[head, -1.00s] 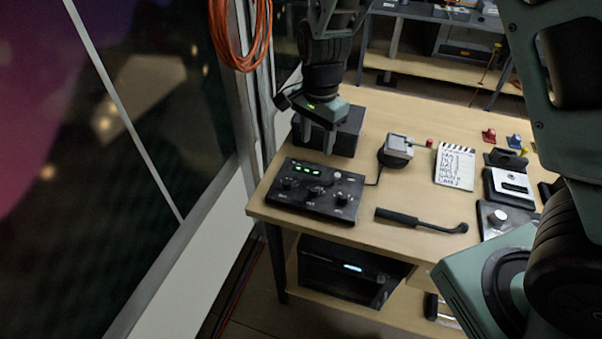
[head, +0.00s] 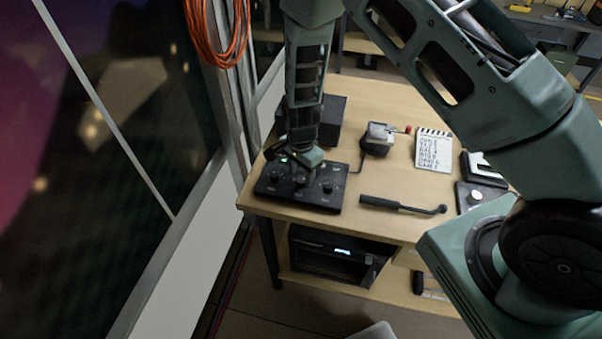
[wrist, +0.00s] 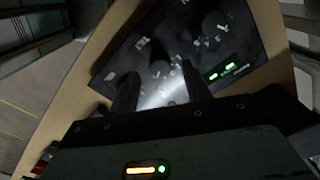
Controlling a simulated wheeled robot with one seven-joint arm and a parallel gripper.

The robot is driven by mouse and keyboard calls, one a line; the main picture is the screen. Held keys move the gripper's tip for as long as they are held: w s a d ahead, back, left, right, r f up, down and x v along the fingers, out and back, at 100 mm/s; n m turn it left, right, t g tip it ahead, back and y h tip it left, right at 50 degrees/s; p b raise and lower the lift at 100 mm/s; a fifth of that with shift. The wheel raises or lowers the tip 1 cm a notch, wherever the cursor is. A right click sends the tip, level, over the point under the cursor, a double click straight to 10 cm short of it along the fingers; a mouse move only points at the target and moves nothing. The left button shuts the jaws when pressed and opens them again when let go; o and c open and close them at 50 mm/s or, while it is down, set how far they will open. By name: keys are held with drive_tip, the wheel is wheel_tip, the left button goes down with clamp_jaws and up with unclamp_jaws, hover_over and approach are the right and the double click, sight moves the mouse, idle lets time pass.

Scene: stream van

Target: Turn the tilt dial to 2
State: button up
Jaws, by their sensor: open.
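The black control panel (head: 334,201) lies near the table's left front corner, with several dark dials and lit green digits. In the wrist view the panel (wrist: 128,52) fills the upper middle. My gripper (head: 300,176) points down over the panel in the head view, its fingertips low and partly lost against the black. In the wrist view my gripper (wrist: 160,73) is open, and a small dial (wrist: 160,67) shows between and just beyond its fingertips. I cannot tell contact. Another dial (wrist: 215,22) stands apart. The labels are too small to read, so I cannot tell which dial is tilt.
A black box (head: 331,121) stands just behind the panel. Bare wood surrounds the handle. A window wall rises on the left.

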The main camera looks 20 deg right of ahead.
sight(301, 182)
drive_tip(key=shift+f, duration=1.15)
drive_tip(key=c, duration=1)
